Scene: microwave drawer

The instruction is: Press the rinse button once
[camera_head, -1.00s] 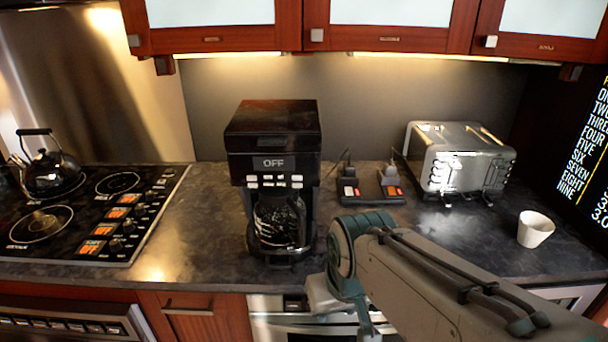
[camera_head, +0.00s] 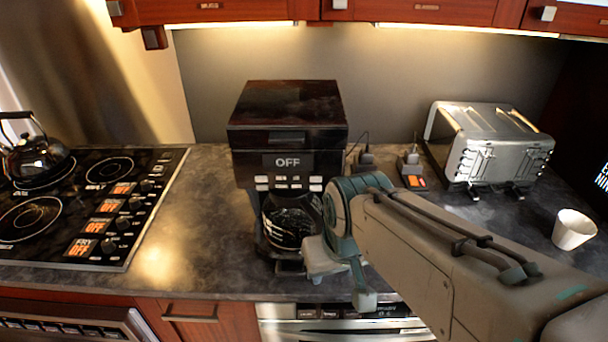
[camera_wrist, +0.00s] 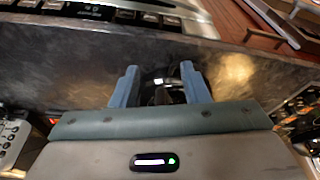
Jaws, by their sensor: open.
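The black coffee maker (camera_head: 286,115) stands on the counter in the head view. Its display (camera_head: 288,161) reads OFF, and rows of light buttons (camera_head: 288,183) sit below it. I cannot read which button is rinse. The glass carafe (camera_head: 290,220) sits under the buttons, partly behind my arm. In the wrist view, my gripper (camera_wrist: 159,80) is open, with two blue fingers apart. A dark, shiny round thing shows between them, too unclear to name.
A stove (camera_head: 80,205) with a kettle (camera_head: 36,158) is at the left. A silver toaster (camera_head: 490,145) and a white cup (camera_head: 574,229) stand at the right. Small dark devices (camera_head: 412,172) sit beside the coffee maker. The counter left of it is clear.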

